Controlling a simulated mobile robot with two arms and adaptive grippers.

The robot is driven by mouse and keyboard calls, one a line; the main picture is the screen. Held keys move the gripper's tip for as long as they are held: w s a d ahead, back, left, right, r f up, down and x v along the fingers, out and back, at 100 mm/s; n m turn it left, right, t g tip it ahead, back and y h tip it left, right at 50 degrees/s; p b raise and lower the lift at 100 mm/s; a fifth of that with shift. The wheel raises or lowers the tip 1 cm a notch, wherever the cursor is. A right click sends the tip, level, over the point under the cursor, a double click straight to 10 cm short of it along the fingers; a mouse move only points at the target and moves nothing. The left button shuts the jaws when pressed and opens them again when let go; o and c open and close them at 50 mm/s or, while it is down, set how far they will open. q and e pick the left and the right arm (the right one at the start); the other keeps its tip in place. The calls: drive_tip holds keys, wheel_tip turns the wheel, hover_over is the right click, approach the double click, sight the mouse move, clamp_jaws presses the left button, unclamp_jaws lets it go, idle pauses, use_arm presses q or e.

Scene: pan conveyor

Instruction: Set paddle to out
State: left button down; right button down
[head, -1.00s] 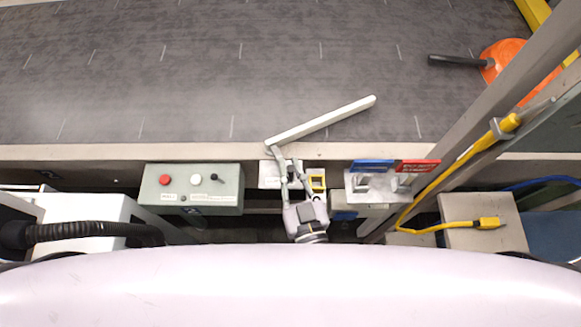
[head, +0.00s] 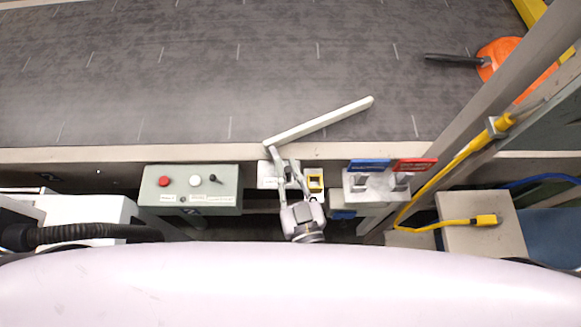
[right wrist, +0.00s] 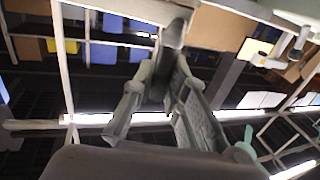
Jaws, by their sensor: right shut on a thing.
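The paddle (head: 325,120) is a long pale bar at the conveyor's near edge. It slants out over the belt, up and to the right. The exact contact is hard to see. My left gripper is not in view.
The grey conveyor belt (head: 150,85) is mostly clear. An orange pan (head: 500,57) with a dark handle lies at the right. A control box (head: 217,200) with red and white buttons stands left of my gripper. Blue (head: 369,165) and red (head: 413,164) signs, a slanted post and a yellow cable are right.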

drive_tip(key=shift+s+a+f+p, duration=0.1)
drive_tip(key=shift+s+a+p, duration=0.25)
drive_tip(key=shift+a, duration=0.25)
drive_tip(key=shift+s+a, duration=0.1)
drive_tip(key=shift+a, duration=0.05)
drive_tip(key=a+p, duration=0.2)
drive_tip(key=a, duration=0.1)
drive_tip(key=shift+s+a, duration=0.1)
drive_tip(key=shift+s, duration=0.2)
drive_tip(key=c, duration=1.6)
unclamp_jaws()
drive_tip(key=shift+a, duration=0.2)
drive_tip(key=shift+c, duration=0.2)
drive_tip(key=shift+o, duration=0.4)
drive_tip(key=shift+d, duration=0.1)
drive_tip(key=shift+d, duration=0.15)
